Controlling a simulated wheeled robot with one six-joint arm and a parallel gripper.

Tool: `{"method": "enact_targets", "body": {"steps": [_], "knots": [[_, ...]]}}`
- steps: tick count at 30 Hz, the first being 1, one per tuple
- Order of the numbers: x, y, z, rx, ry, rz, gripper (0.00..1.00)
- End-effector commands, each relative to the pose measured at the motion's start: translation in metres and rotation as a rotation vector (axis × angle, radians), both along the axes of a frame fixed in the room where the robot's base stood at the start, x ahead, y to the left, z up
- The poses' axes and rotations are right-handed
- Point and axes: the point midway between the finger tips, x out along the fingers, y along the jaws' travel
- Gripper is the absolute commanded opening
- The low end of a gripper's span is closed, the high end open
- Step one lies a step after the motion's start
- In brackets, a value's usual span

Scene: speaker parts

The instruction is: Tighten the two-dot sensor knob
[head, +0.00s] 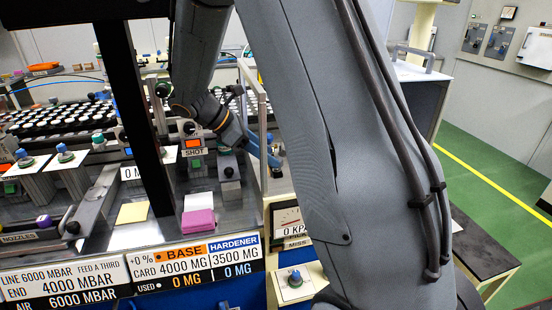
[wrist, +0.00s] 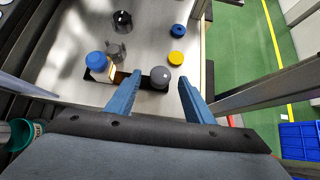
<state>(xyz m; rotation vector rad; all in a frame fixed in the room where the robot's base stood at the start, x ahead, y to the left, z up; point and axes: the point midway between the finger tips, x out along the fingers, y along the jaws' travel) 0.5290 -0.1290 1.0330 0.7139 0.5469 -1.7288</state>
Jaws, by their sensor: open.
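In the wrist view a round grey knob (wrist: 160,76) with a small pale mark on top sits on a dark block. I cannot make out two dots, so I cannot tell whether it is the two-dot sensor knob. My gripper (wrist: 161,80) is open, with one blue finger on each side of this knob and a gap to the right finger. Whether the fingers are level with the knob or above it is unclear. In the head view my gripper (head: 262,152) shows at the right end of the bench, partly hidden by my arm.
In the wrist view a blue-capped part (wrist: 97,62) stands just left, with a dark round knob (wrist: 122,19) farther up. A yellow cap (wrist: 177,58) and a blue cap (wrist: 179,31) lie near the right finger. A metal rail edges the bench on the right.

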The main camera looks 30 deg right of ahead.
Motion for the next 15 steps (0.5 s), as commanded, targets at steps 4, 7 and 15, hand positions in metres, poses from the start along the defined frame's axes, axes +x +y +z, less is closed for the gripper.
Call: {"method": "enact_targets", "body": {"steps": [4, 7, 15], "knots": [[-0.005, -0.015, -0.015, 0.001, 0.003, -0.001, 0.48], [-0.007, -0.022, -0.022, 0.000, 0.001, 0.000, 0.48], [-0.008, -0.027, -0.029, 0.002, -0.001, 0.001, 0.48]]}}
